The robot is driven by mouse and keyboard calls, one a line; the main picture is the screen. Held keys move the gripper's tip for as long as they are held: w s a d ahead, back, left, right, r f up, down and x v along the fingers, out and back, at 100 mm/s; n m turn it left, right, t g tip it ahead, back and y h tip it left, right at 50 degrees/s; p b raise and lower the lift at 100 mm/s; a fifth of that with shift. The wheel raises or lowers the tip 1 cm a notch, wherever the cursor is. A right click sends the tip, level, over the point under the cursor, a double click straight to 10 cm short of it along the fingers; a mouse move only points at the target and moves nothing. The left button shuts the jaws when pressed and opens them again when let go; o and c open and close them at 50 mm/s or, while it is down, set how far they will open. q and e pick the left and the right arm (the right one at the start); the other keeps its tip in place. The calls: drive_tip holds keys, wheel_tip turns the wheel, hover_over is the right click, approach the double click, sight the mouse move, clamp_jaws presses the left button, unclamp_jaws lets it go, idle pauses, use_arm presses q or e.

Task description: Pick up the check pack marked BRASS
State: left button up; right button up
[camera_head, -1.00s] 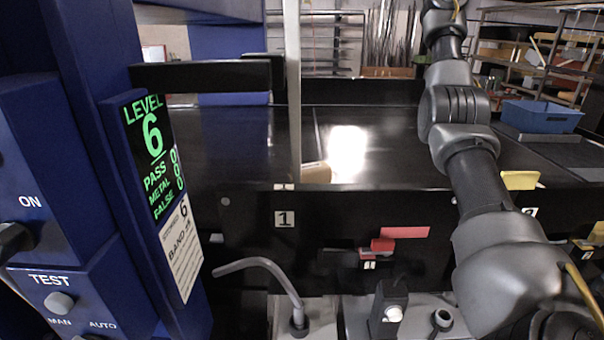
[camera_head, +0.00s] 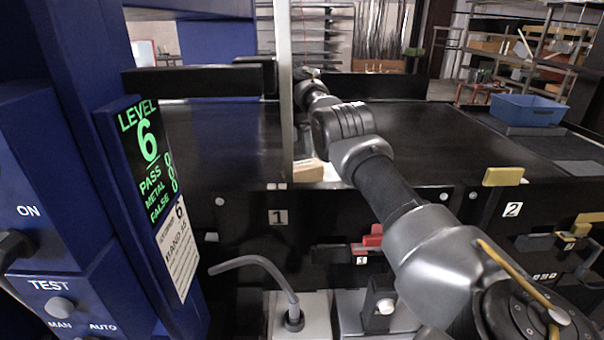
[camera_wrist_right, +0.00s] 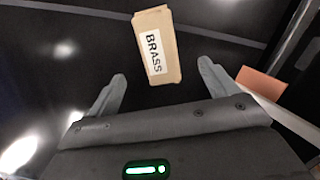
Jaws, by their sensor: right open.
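The tan check pack marked BRASS (camera_wrist_right: 158,45) lies on a dark surface in the right wrist view, its white label readable. My right gripper (camera_wrist_right: 162,72) is open, with one finger to each side of the pack's near end. The pack reaches beyond the fingertips, and I see no grip on it. In the head view the right arm stretches far over the belt, and its gripper end (camera_head: 304,74) shows small by the pale post. A tan block (camera_head: 308,170) sits beside the post there; I cannot read any marking on it. My left gripper is not in view.
A pale upright post (camera_head: 286,90) stands close to my right arm. The blue detector housing with its LEVEL 6 screen (camera_head: 150,160) is at left. An orange-tan block (camera_wrist_right: 262,86) lies right of the gripper. A blue bin (camera_head: 527,109) stands far right.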

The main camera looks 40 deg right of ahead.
sight(303, 164)
drive_tip(key=f, duration=0.5)
drive_tip(key=shift+d, duration=0.4)
drive_tip(key=shift+f, duration=0.15)
drive_tip(key=f+p, duration=0.2)
drive_tip(key=f, duration=0.1)
drive_tip(key=f+p, duration=0.1)
drive_tip(key=shift+d+f, duration=0.15)
drive_tip(key=shift+d, duration=0.1)
drive_tip(key=shift+f, duration=0.2)
drive_tip(key=shift+s, duration=0.1)
drive_tip(key=shift+c, duration=1)
drive_tip(key=c, duration=1.2)
drive_tip(key=shift+o, duration=0.2)
drive_tip(key=shift+r, duration=0.1)
